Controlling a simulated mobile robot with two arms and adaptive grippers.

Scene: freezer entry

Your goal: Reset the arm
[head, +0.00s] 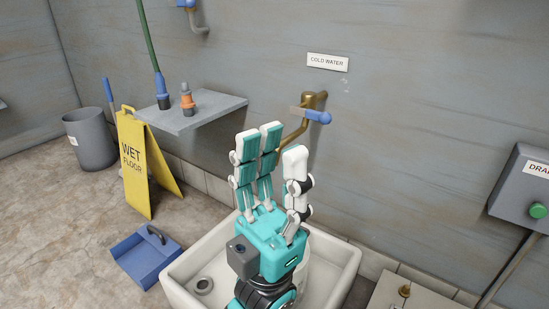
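My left gripper (277,150), teal and white, stands upright in the middle of the head view above a white basin. Its fingers point up toward the wall and are spread apart, with nothing between them. The fingers overlap part of the brass tap (308,103) with a blue lever in this view; I cannot tell whether they touch it. The forearm is cut off by the bottom edge. My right gripper is out of view.
The white basin (177,273) is below the gripper. A grey shelf (205,117) holds an orange and grey item (187,100). A yellow wet-floor sign (133,165), blue dustpan (140,258) and grey bin (90,140) stand left. A grey drain box (515,185) hangs right.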

